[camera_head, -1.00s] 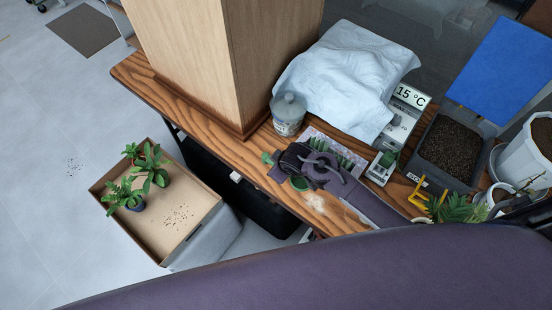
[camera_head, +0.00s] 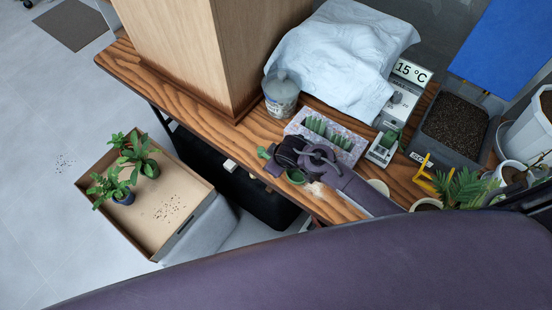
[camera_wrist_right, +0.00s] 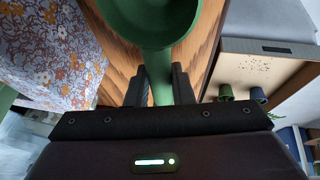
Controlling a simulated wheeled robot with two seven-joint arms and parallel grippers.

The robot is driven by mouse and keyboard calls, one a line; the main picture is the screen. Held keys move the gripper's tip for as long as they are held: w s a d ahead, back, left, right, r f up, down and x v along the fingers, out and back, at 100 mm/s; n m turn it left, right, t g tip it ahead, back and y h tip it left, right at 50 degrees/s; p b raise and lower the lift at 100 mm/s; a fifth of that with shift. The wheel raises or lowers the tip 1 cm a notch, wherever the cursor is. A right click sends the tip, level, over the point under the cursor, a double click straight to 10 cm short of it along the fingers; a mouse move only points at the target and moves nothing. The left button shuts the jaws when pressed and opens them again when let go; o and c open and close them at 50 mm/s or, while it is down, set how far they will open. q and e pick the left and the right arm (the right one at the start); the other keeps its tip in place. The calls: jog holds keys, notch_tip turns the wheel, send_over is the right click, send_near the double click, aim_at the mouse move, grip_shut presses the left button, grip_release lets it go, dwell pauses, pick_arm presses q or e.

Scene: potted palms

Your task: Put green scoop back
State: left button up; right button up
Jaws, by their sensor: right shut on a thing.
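The green scoop (camera_wrist_right: 150,22) fills the top middle of the right wrist view, its round bowl over the wooden table. Its handle runs down between the two dark fingers of my right gripper (camera_wrist_right: 160,88), which is shut on it. In the head view the right gripper (camera_head: 276,164) is near the table's front edge, in front of the flowered box. Small green parts of the scoop (camera_head: 295,177) show beside it; the rest is hidden by the gripper and arm. My left gripper is not in view.
A flowered box (camera_head: 347,147) holding several green items stands behind my right gripper. A lidded jar (camera_head: 281,98), white cloth (camera_head: 335,60), scale-like device (camera_head: 383,150) and soil tray (camera_head: 452,140) crowd the table (camera_head: 185,88). A cardboard tray (camera_head: 170,205) with plants is left.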

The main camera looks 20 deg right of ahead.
jog(key=shift+f+b, duration=0.35)
jog(key=shift+f, duration=0.2)
dwell(0.4)
jog(key=o, duration=1)
